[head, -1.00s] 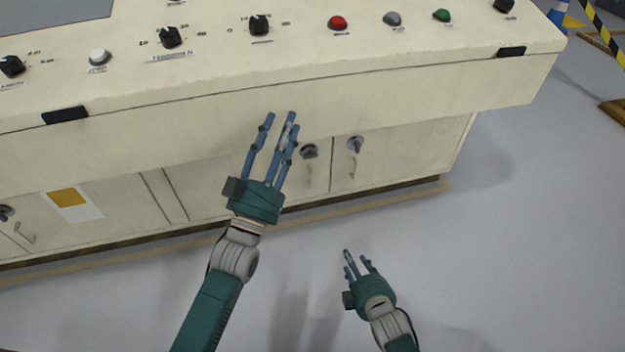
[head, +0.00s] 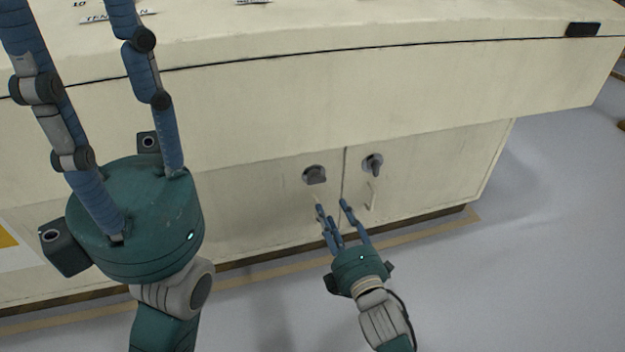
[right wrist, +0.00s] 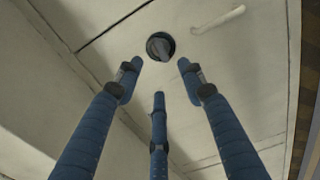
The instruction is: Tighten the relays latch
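Two dark round latches sit on the cabinet front in the head view, a left latch (head: 314,175) and a right latch (head: 373,163), either side of a door seam. No label shows which is the relays latch. My right gripper (head: 335,206) is open and empty, just below and between them. In the right wrist view one latch (right wrist: 160,47) lies ahead of the three spread fingers (right wrist: 158,85), apart from them. I cannot tell which latch this is. My left gripper (head: 70,10) is raised close to the head camera, fingers spread and empty, tips cut off by the frame.
A door handle (head: 371,196) hangs below the right latch; a pale handle (right wrist: 218,19) also shows in the right wrist view. The control panel's front edge (head: 420,70) overhangs the doors. Grey floor (head: 540,240) to the right is clear.

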